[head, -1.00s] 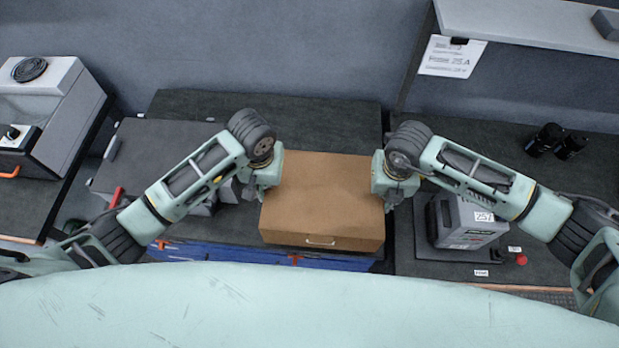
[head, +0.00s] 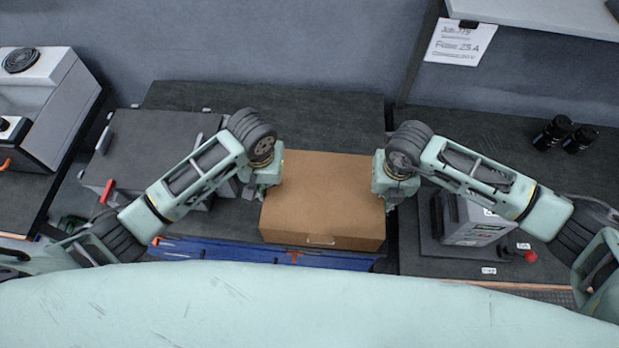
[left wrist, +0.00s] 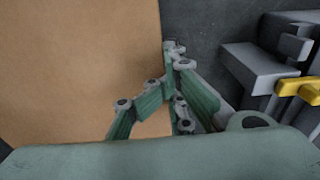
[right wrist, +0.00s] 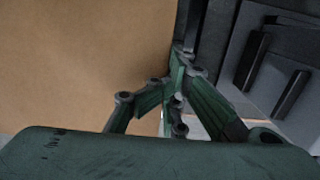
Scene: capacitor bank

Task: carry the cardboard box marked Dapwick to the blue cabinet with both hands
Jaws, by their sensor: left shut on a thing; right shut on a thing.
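The cardboard box (head: 322,195) is between my two grippers in the head view, in front of and above the dark top of the blue cabinet (head: 225,250). No marking is readable on the faces I see. My left gripper (head: 262,185) is shut on its left side and my right gripper (head: 388,185) is shut on its right side. The box's brown face fills much of the left wrist view (left wrist: 80,70) and the right wrist view (right wrist: 85,65). I cannot tell whether the box touches the cabinet top. The cabinet's blue front shows only as a strip below the box.
A grey case (head: 150,150) with a red handle stands left of the box. A grey device (head: 470,222) with a red knob stands to the right. Black binoculars (head: 565,135) lie on the right bench. Bare dark top (head: 300,105) shows behind the box.

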